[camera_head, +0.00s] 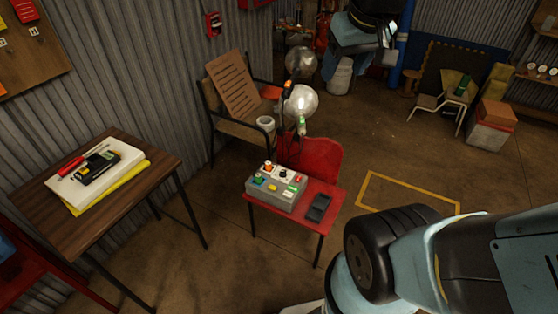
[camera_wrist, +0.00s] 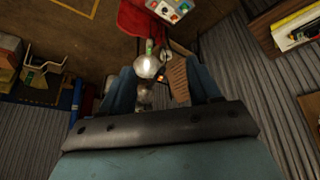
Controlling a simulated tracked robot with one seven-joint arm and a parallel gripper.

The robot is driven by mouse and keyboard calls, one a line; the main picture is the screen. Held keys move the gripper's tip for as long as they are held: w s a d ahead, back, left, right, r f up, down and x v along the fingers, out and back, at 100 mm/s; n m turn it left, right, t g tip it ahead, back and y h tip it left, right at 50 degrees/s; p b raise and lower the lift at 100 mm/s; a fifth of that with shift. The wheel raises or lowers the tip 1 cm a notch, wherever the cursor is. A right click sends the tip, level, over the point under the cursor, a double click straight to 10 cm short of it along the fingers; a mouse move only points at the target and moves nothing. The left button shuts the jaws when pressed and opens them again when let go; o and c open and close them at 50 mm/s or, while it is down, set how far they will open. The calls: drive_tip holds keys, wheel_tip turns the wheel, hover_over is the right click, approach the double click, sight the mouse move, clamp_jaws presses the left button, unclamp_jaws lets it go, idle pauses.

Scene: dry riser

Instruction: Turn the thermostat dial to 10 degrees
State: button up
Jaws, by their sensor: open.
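A grey control box (camera_head: 270,198) sits on a red chair (camera_head: 325,158) in the middle of the head view. Its top carries several coloured buttons and a small black knob on a white plate (camera_head: 283,174). I cannot tell whether this knob is the thermostat dial, and no degree marks are readable. The box also shows at the top edge of the wrist view (camera_wrist: 168,10), partly cut off. My gripper (camera_head: 362,45) is at the top of the head view, well away from the box. In the wrist view its two fingers (camera_wrist: 162,88) are apart, with nothing held between them.
A dark handset-like object (camera_head: 319,207) lies beside the box. A wooden table (camera_head: 120,205) with papers and tools stands left. Shiny round lamps (camera_head: 301,101) rise behind the chair. A bench (camera_head: 235,128) stands along the wall. The floor inside the yellow outline (camera_head: 410,190) looks clear.

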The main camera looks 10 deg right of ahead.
drive_tip(key=w+f+n+g, duration=0.1)
drive_tip(key=w+f+n, duration=0.35)
drive_tip(key=w, duration=1.05)
drive_tip(key=n+g, duration=0.4)
drive_tip(key=n, duration=0.5)
hover_over(283, 171)
wheel_tip(283, 171, down, 47)
wheel_tip(283, 171, down, 14)
drive_tip(key=shift+f, duration=0.2)
drive_tip(key=c, duration=1)
